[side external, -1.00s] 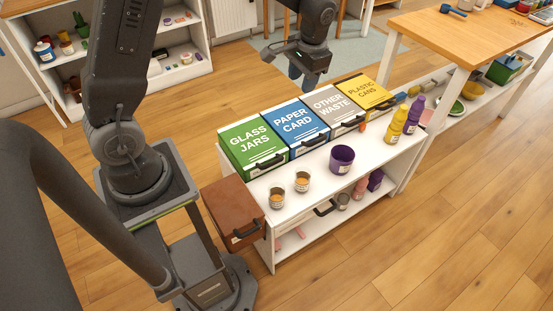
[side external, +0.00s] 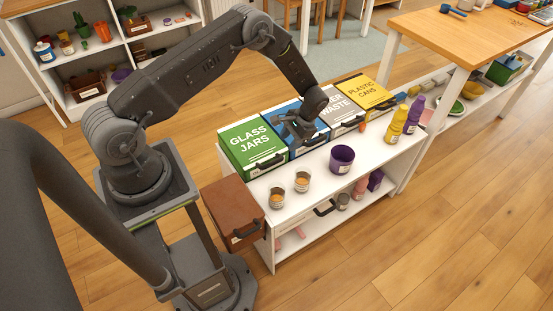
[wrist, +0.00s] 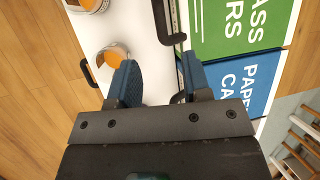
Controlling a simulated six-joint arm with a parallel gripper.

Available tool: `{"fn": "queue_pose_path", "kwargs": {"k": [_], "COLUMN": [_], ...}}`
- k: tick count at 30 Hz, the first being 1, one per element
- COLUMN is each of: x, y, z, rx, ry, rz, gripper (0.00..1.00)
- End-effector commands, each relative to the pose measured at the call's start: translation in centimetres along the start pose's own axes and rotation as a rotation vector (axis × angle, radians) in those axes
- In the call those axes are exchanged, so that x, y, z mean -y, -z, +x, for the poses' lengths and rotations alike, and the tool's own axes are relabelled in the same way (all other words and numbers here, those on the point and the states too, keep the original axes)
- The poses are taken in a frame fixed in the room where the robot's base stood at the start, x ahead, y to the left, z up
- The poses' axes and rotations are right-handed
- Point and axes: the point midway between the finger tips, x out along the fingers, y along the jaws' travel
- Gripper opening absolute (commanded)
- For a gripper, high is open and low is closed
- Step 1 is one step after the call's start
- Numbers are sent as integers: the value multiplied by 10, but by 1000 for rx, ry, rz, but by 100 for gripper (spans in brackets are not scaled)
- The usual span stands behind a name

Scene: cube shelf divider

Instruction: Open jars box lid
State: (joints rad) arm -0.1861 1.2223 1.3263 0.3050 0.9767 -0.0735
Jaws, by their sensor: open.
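The glass jars box (side external: 254,143) has a green, shut lid and stands at the left end of the row on the white shelf. Its dark handle (side external: 270,162) is on the front edge. In the wrist view the green lid (wrist: 240,28) is at upper right and the dark handle (wrist: 167,22) is at top centre. My gripper (side external: 297,135) is over the front of the blue paper card box, to the right of the green box. In the wrist view its fingers (wrist: 158,72) are apart, with white shelf top showing between them, short of the handle. Nothing is held.
The blue paper card box (side external: 281,114), grey other waste box (side external: 335,101) and yellow plastic cans box (side external: 363,92) continue the row. Two orange-filled cups (side external: 290,189) and a purple cup (side external: 342,159) stand in front. A brown box (side external: 233,211) is at the shelf's left end.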

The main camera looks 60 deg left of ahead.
Motion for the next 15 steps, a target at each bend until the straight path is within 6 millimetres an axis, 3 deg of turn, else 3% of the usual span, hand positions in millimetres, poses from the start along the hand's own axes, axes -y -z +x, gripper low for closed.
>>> {"fn": "queue_pose_path", "kwargs": {"k": [9, 15], "x": [0, 0], "y": [-1, 0], "z": [66, 93], "rx": [3, 1], "ry": [-2, -1], "rz": [0, -1], "gripper": [44, 44]}}
